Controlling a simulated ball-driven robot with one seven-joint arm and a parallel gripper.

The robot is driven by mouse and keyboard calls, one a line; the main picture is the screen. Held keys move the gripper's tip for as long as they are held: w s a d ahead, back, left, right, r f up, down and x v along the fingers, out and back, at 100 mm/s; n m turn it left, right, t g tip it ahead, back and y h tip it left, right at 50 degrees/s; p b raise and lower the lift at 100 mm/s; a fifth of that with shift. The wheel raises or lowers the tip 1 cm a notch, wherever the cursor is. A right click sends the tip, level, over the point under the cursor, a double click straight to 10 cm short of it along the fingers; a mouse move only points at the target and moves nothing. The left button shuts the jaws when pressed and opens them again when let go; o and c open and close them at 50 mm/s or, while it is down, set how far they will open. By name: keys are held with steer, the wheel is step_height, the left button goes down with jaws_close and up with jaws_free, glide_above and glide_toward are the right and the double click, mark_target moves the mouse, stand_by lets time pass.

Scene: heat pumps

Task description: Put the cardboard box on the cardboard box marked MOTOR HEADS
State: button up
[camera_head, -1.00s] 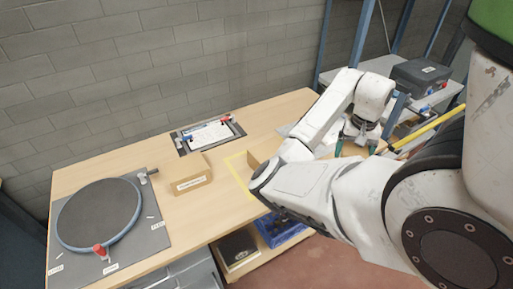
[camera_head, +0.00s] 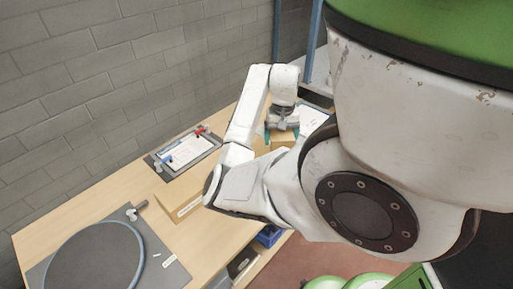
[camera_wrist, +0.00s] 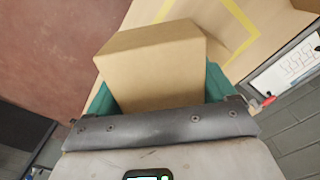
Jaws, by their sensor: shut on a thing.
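My gripper (camera_head: 282,138) is shut on a plain cardboard box (camera_wrist: 155,68). In the wrist view the box sits between the two teal fingers. In the head view only a small brown part of it shows, over the right end of the table. Another cardboard box (camera_head: 183,207) with a white label stands on the table, left of my arm and apart from the held box. Its label is too small to read, and my arm hides part of this box.
A wooden table (camera_head: 85,205) runs along a grey block wall. A round turntable plate (camera_head: 95,262) is at its left end. A clipboard tray (camera_head: 187,152) lies behind the labelled box. Yellow tape (camera_wrist: 240,18) marks the tabletop. A blue crate (camera_head: 268,236) is below.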

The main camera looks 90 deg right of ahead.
steer(key=b, duration=0.3)
glide_above(260, 152)
steer(key=f, duration=0.7)
steer(key=shift+s+a+f, duration=0.15)
steer(key=shift+a+f, duration=0.1)
steer(key=shift+f, duration=0.1)
steer(key=shift+w+d+f, duration=0.2)
steer(key=shift+d+f, duration=0.05)
steer(key=shift+f, duration=0.15)
steer(key=shift+f+p, duration=0.35)
steer(key=shift+f, duration=1.25)
steer(key=shift+f, duration=0.2)
steer(key=o, duration=1)
steer(key=shift+c, duration=0.2)
steer(key=shift+r, duration=0.15)
